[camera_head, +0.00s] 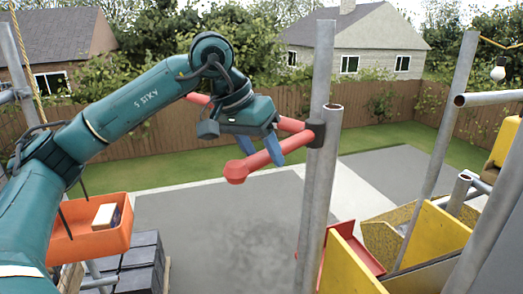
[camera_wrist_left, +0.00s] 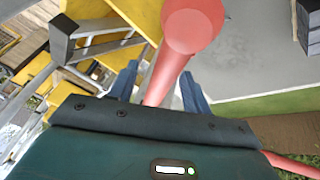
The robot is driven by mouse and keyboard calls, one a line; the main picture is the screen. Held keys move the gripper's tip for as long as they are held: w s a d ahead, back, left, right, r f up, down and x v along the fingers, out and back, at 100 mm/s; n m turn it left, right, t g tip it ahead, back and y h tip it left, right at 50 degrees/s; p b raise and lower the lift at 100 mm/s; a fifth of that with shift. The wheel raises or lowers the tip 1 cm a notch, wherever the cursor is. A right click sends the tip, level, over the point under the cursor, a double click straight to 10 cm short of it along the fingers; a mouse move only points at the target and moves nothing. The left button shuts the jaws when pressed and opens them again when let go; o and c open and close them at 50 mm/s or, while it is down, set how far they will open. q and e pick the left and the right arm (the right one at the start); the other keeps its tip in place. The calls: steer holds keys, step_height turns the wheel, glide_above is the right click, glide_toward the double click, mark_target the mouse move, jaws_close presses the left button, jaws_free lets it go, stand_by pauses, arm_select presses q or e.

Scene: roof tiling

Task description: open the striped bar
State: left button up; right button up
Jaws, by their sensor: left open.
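The bar (camera_head: 258,162) is plain red in these views, with no stripes that I can make out. It has a rounded end at the left and meets a dark clamp (camera_head: 316,133) on an upright scaffold pole. A second red rail (camera_head: 291,124) runs higher up, partly hidden by my gripper. My left gripper (camera_head: 260,150) is open at the lower bar, one blue finger in front of it. In the left wrist view the bar (camera_wrist_left: 192,30) runs between the open fingers (camera_wrist_left: 158,75); I cannot tell whether they touch it. My right gripper is not in view.
Upright grey scaffold poles (camera_head: 323,70) stand at the middle and right. Yellow boards (camera_head: 436,237) and a red tray (camera_head: 352,248) lie at lower right. An orange bin (camera_head: 85,245) and stacked dark tiles (camera_head: 140,265) stand at lower left. Open paving (camera_head: 220,225) lies below the bar.

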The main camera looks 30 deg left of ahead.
arm_select(q)
steer(key=p+v, duration=0.1)
steer(key=v, duration=0.5)
steer(key=shift+r, duration=0.25)
steer(key=shift+s+a+r, duration=0.2)
steer(key=shift+s+r, duration=0.1)
steer(key=shift+r, duration=0.15)
